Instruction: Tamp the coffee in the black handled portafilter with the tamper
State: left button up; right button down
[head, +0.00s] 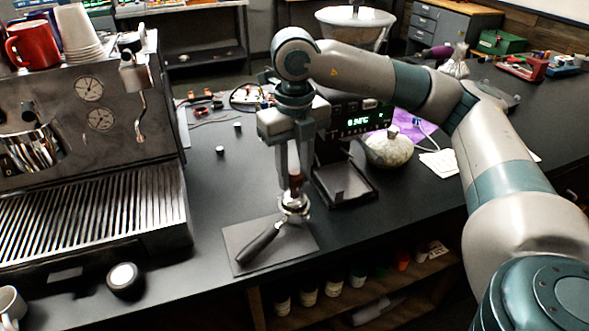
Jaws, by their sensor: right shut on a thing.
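The black handled portafilter (262,243) lies on a dark mat (238,236), its handle pointing to the lower left. The tamper (296,184) stands upright with a brown handle, its lower end at the portafilter's basket. My right gripper (295,172) points straight down and is shut on the tamper's handle, directly above the basket. The coffee inside is hidden, and I cannot tell whether the tamper's base presses on it. My left gripper is not in view.
An espresso machine (95,115) stands at the left with a red mug (33,45) and stacked cups on top. A small round black-and-white item (124,278) sits in front of it. A grinder with a lit display (358,122) stands behind the mat.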

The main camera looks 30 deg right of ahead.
jog(key=shift+b, duration=0.45)
dwell(1.4)
dwell(0.5)
dwell(0.9)
jog(key=shift+f+b, duration=0.2)
jog(key=shift+b, duration=0.2)
jog(key=shift+s+d+f+b, duration=0.35)
jog(key=shift+s+f+b, duration=0.5)
jog(key=shift+b, duration=0.3)
dwell(0.9)
jog(key=shift+w+d, duration=0.1)
jog(key=c, duration=1.6)
grip_release()
jog(key=shift+r, duration=0.1)
jog(key=shift+w+a+r+p, duration=0.15)
jog(key=shift+r+p, duration=0.15)
jog(key=shift+r, duration=0.2)
jog(key=shift+w+a+r+p, duration=0.15)
jog(key=shift+r+p, duration=0.1)
jog(key=shift+r, duration=0.25)
